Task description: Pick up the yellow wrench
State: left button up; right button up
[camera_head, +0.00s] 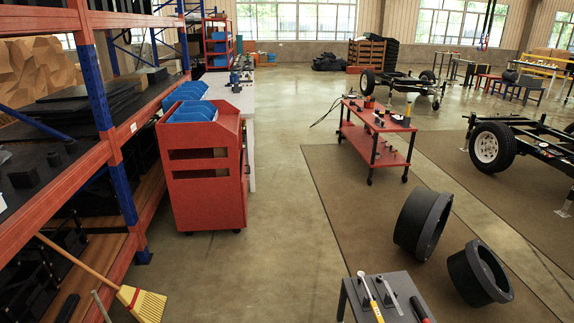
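A long thin tool with a yellow handle (375,311) lies on a small dark grey table (352,292) at the bottom edge, right of the middle. It may be the yellow wrench, but it is too small to tell for sure. A silver-grey tool (391,296) lies to its right, and a tool with a red end (420,310) lies further right. The near part of this table is cut off by the picture's edge. Neither of my grippers shows in the head view.
Two large black rings (427,222) (478,273) stand on the floor right of the grey table. A red cart (362,142) with small tools stands beyond. A red cabinet (205,190) and red-blue shelving (98,87) line the left. The floor between (270,230) is clear.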

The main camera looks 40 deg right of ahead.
aim_at(378, 315)
jog(key=i+z, duration=0.3)
jog(key=z, duration=0.15)
jog(key=i+z, duration=0.25)
jog(key=z, duration=0.2)
jog(key=i+j+z, duration=0.25)
jog(key=z, duration=0.2)
jog(key=i+j+z, duration=0.2)
jog(key=z, duration=0.25)
jog(key=i+j+z, duration=0.15)
jog(key=z, duration=0.3)
jog(key=i+j+z, duration=0.25)
jog(key=z, duration=0.2)
jog(key=i+j+z, duration=0.1)
jog(key=j+z, duration=0.2)
jog(key=z, duration=0.2)
jog(key=i+j+z, duration=0.1)
jog(key=j+z, duration=0.35)
jog(key=i+j+z, duration=0.1)
jog(key=j+z, duration=0.35)
jog(key=j, duration=0.45)
jog(key=k+j+z, duration=0.1)
jog(key=j+z, duration=0.35)
jog(key=j, duration=0.45)
